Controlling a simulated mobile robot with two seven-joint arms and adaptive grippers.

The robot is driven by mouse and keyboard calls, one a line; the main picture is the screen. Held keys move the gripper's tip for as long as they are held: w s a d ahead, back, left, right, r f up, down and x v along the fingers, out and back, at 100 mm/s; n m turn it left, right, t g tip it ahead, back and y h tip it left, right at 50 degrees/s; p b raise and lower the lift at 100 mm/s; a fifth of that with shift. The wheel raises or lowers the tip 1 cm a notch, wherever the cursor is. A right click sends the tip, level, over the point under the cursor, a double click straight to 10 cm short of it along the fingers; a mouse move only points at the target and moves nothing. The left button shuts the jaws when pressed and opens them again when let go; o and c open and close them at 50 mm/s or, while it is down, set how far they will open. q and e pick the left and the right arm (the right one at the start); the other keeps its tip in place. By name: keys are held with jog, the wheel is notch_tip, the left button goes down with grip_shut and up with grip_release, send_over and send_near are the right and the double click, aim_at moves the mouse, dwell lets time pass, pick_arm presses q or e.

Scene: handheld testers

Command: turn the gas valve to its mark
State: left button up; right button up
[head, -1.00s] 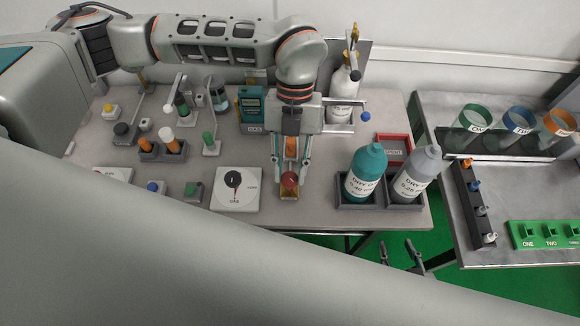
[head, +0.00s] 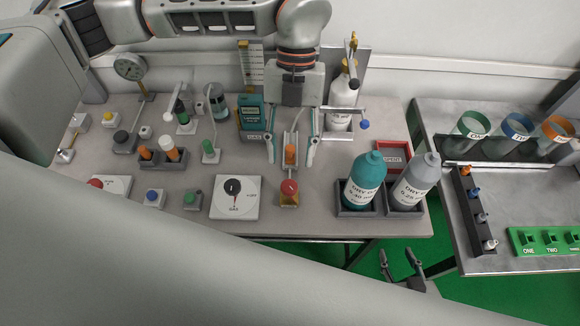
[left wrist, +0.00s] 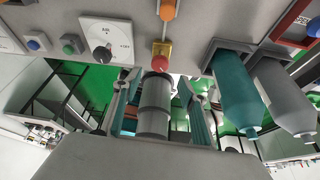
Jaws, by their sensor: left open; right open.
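The gas valve is a black round knob (head: 232,187) on a white plate (head: 247,209) with small dark print, near the table's front edge. The knob also shows in the left wrist view (left wrist: 102,53). Its exact setting against the mark is too small to tell. My left gripper (head: 291,160) is open, pointing down behind and right of the plate, apart from the knob. In the left wrist view its fingers (left wrist: 157,88) are spread with nothing gripped. My right gripper (head: 403,265) is open and empty, low in front of the table.
A red-topped amber block (head: 289,196) stands right of the plate, and an orange piece (head: 291,154) lies between my left fingers in view. Teal (head: 366,180) and grey (head: 413,182) bottles stand to the right. Small buttons (head: 152,197) sit to the left.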

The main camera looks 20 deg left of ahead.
pick_arm(q)
jog(key=v, duration=0.5)
dwell(0.5)
